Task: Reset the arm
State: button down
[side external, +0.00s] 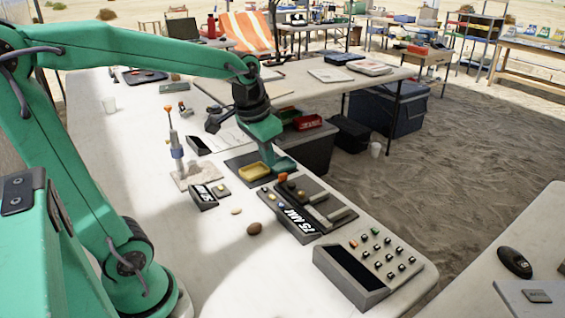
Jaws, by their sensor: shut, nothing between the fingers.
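My green arm reaches from the left over the white table. My gripper (279,166) points down over a dark mat, beside a yellow tray (255,172) on its left. The gripper is shut and holds nothing that I can see. Its fingertips are small here and partly blend with a teal shape behind them. A brown stone-like piece (254,229) and a small beige piece (236,211) lie on the table in front, clear of the gripper.
A control panel with levers (315,203) and a button box (380,258) stand to the right, near the table edge. A labelled box (203,196) and an upright instrument (176,150) stand left of the gripper. A red tray (308,122) sits behind. Open table lies at front left.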

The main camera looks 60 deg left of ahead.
jog(key=s+d+t, duration=0.2)
jog(key=s+d, duration=0.2)
jog(key=s, duration=0.5)
jog(key=shift+s+d, duration=0.4)
